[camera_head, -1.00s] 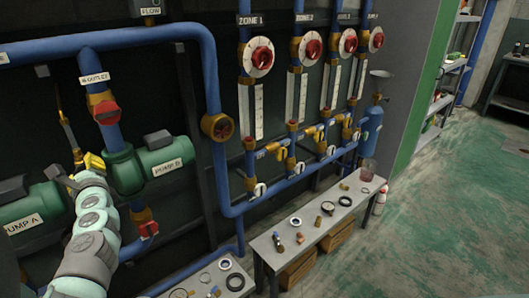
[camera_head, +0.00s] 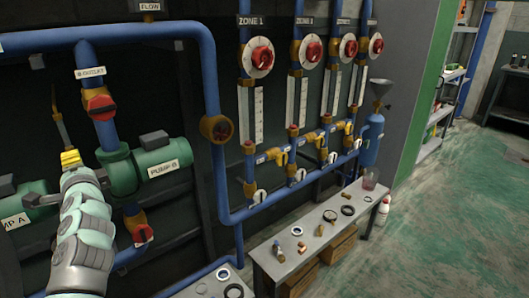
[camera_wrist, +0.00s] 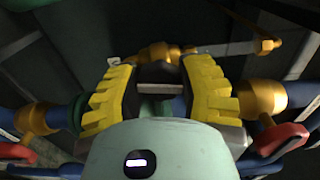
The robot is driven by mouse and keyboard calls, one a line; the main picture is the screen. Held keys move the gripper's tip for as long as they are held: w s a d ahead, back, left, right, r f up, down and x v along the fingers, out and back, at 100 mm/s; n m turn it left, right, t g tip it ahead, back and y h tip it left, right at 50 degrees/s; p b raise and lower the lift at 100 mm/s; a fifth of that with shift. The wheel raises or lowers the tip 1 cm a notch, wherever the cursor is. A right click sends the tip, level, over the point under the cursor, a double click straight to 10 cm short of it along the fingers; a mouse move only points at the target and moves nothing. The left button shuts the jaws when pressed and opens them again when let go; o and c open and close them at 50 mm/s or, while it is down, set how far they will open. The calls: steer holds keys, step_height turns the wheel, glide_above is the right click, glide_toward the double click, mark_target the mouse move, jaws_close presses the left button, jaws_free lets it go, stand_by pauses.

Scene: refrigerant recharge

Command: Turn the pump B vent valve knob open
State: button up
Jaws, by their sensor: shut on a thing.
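My gripper (camera_head: 70,158) has yellow fingers and is raised just left of the green pump B (camera_head: 160,160). Its fingertips are at the foot of a thin brass vent line (camera_head: 60,118). In the wrist view my gripper (camera_wrist: 160,85) has its two fingers a small gap apart, with a dark piece between them. It is shut on this piece, which appears to be the vent valve knob. The knob is mostly hidden by the fingers, and its angle cannot be told. A brass fitting (camera_wrist: 160,52) with a thin rod shows just beyond the fingertips.
A red-handled outlet valve (camera_head: 100,104) is above pump B and another red-handled valve (camera_head: 142,233) below it. Pump A (camera_head: 25,205) is to the left. Blue pipes (camera_head: 212,95) run around the pumps. A bench (camera_head: 300,262) with loose parts stands at the right.

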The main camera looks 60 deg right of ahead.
steer(key=shift+f+n+b, duration=0.1)
steer(key=shift+n+b, duration=0.3)
steer(key=shift+n, duration=0.6)
steer(key=o, duration=1.2)
steer(key=v, duration=1.2)
